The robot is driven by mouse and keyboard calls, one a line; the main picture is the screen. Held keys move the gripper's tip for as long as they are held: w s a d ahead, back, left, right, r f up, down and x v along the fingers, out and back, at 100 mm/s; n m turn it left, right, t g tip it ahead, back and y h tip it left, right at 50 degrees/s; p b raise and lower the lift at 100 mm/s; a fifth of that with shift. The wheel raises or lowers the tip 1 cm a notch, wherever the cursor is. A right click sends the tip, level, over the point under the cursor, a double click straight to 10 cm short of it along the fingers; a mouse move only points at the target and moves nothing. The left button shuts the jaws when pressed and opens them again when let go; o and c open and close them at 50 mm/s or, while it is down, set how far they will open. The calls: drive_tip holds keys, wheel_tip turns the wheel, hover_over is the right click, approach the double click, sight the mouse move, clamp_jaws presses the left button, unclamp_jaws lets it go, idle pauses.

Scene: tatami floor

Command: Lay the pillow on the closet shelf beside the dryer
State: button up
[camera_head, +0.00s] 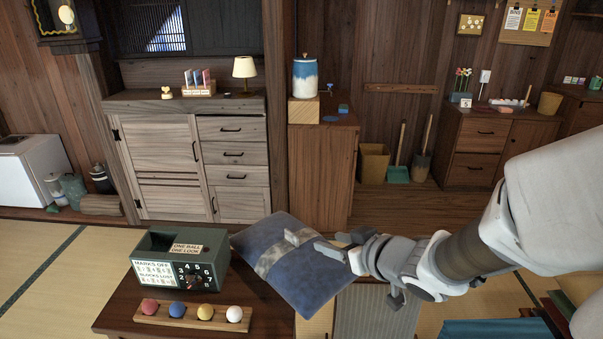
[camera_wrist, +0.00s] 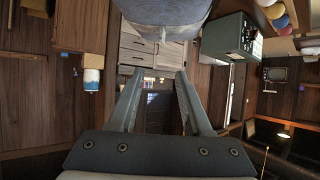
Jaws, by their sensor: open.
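The pillow (camera_head: 315,290), blue with a pale grey band, lies at a slant by the right edge of the low brown table in the head view. I cannot tell what bears its far side. My gripper (camera_head: 311,241) is in front of the pillow's upper part in that view, its two fingers apart. In the wrist view the open fingers (camera_wrist: 158,85) have nothing between them, and the pillow (camera_wrist: 165,18) bulges in at the top edge, apart from the fingertips. I cannot make out a dryer or a closet shelf in either view.
A green box (camera_head: 180,262) and a rack of coloured balls (camera_head: 190,315) stand on the table (camera_head: 265,310) left of the pillow. A wooden cabinet (camera_head: 160,150) with a lamp (camera_head: 244,68) stands behind. A blue-and-white jar (camera_head: 305,77) sits on a side cupboard. Tatami lies open at left.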

drive_tip(key=w+p, duration=0.1)
drive_tip(key=b, duration=0.3)
approach(292, 234)
drive_tip(key=x, duration=0.3)
drive_tip(key=shift+w+d+r, duration=0.15)
drive_tip(key=shift+w, duration=0.15)
drive_tip(key=x, duration=0.2)
drive_tip(key=b+x, duration=0.1)
drive_tip(key=x, duration=0.1)
drive_tip(key=shift+s+f, duration=0.25)
drive_tip(key=shift+f, duration=0.2)
drive_tip(key=shift+w+a+f, duration=0.15)
drive_tip(key=shift+w+a, duration=0.25)
clamp_jaws()
